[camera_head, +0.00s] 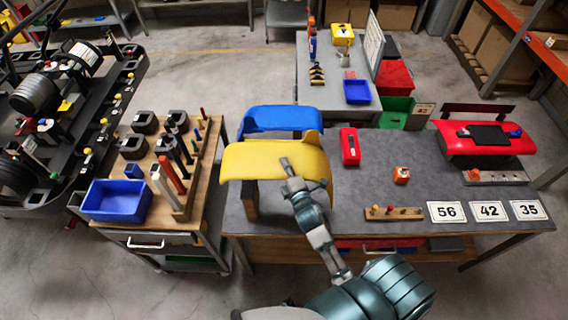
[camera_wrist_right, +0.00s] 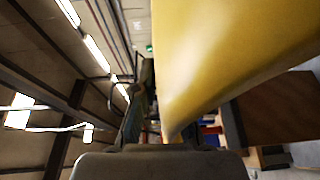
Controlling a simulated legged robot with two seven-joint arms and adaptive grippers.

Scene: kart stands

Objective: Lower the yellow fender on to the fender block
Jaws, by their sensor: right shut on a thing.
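The yellow fender (camera_head: 250,161) is a curved panel over the left end of the grey table, in front of the blue fender (camera_head: 280,119). My right gripper (camera_head: 289,168) is shut on its near edge; the fender also fills the upper right of the wrist view (camera_wrist_right: 225,50). A dark block (camera_head: 250,201), seemingly the fender block, shows below the fender's left end. A brown block face also shows under the fender in the wrist view (camera_wrist_right: 275,107). Whether fender and block touch is hidden. My left gripper is not in view.
A red fender (camera_head: 484,139) stands at the table's right. A red case (camera_head: 350,147), an orange block (camera_head: 401,175), a peg strip (camera_head: 393,213) and number cards (camera_head: 489,211) lie on the table. A tool cart with a blue bin (camera_head: 117,201) stands left.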

